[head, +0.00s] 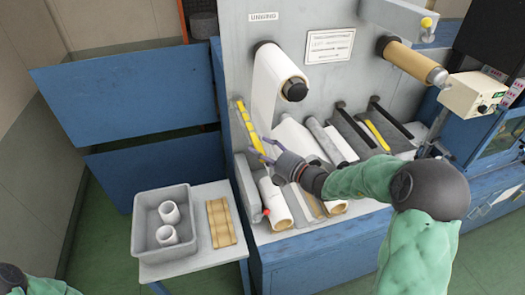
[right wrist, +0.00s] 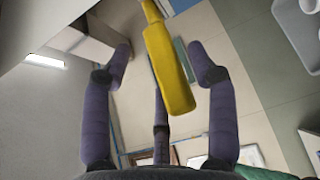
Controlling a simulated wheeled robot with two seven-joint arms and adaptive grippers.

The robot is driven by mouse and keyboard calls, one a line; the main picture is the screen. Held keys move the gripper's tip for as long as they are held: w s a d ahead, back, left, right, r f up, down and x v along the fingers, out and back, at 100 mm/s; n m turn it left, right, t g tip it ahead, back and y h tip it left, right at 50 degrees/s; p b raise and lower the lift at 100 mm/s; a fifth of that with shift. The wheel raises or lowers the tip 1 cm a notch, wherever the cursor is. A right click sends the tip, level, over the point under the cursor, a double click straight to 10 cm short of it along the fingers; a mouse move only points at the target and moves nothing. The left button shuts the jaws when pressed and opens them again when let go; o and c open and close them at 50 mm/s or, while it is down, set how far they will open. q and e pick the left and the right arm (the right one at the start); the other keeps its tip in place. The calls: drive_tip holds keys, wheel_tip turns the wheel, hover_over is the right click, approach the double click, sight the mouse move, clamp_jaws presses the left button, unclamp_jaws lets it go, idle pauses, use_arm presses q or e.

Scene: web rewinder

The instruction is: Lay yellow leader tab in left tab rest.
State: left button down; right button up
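A long yellow piece (head: 243,116), which looks like the leader tab, stands tilted along the left edge of the grey machine panel. My right gripper (head: 264,151) is at its lower end. In the right wrist view the yellow piece (right wrist: 170,75) lies between the spread purple fingers of my right gripper (right wrist: 163,66), with gaps on both sides. A second yellow strip (head: 377,135) lies by the dark brackets (head: 352,132) at the right. I cannot tell which part is the left tab rest. My left gripper is out of view.
A white roll (head: 272,82) and a brown core (head: 410,62) sit on panel spindles. Several rolls, including one with a brown core (head: 274,201), lie on the sloping deck. A side table holds a grey bin (head: 142,222) with two white rolls and a tan block (head: 221,223).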

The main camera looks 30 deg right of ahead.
drive_tip(key=v, duration=1.2)
drive_tip(key=s+a+f+m+g+b, duration=0.4)
drive_tip(key=a+f+m+b, duration=0.3)
drive_tip(key=f, duration=1.3)
drive_tip(key=s+a+f+m+g+h+b, duration=0.1)
drive_tip(key=s+a+f+m+g+b, duration=0.3)
drive_tip(key=f, duration=1.7)
drive_tip(key=s+a+f+m+g+b, duration=0.5)
drive_tip(key=a+f+m, duration=0.8)
drive_tip(key=f, duration=0.8)
drive_tip(key=a+g+b, duration=0.2)
drive_tip(key=g+b, duration=0.1)
drive_tip(key=b, duration=0.2)
drive_tip(key=shift+a+f+h, duration=0.2)
drive_tip(key=shift+a+h, duration=0.2)
drive_tip(key=shift+s, duration=0.15)
